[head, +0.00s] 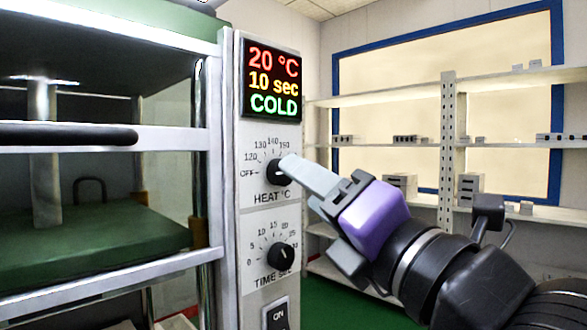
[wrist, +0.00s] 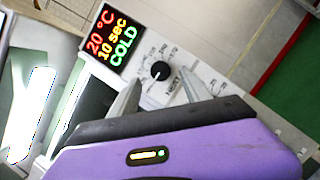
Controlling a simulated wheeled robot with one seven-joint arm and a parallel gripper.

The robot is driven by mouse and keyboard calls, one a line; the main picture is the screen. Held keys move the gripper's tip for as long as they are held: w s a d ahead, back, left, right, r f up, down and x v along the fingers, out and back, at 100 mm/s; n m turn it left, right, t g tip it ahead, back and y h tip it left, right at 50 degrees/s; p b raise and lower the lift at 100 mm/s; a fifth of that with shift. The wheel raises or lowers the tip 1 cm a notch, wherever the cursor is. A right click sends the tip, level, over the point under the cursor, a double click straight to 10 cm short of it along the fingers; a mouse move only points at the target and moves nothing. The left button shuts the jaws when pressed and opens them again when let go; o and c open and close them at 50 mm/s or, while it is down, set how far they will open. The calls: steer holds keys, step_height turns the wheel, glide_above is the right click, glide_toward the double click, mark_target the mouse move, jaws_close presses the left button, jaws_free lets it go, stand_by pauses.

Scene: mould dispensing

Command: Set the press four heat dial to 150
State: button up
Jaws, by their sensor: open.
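The black heat dial (head: 277,173) is on the press's white control panel, above the label HEAT °C. Its scale shows OFF, 120, 130, 140 and further marks. The dial also shows in the wrist view (wrist: 160,70), between and beyond the fingertips. The display (head: 272,80) reads 20 °C, 10 sec, COLD. My gripper (head: 290,165) is open, its fingers reaching to the dial from the right. In the head view a finger covers the dial's right side. In the wrist view my gripper (wrist: 160,85) has one finger on each side of the dial; I cannot tell if they touch it.
A black time dial (head: 281,257) sits below the heat dial, with an ON switch (head: 277,315) under it. The press frame (head: 215,150) stands left of the panel. Shelves (head: 447,150) with small grey parts stand behind on the right. Green floor shows between.

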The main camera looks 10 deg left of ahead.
mark_target(279, 172)
steer(key=shift+p+x, duration=0.4)
steer(key=shift+x, duration=2.1)
steer(key=shift+a, duration=0.1)
jaws_close()
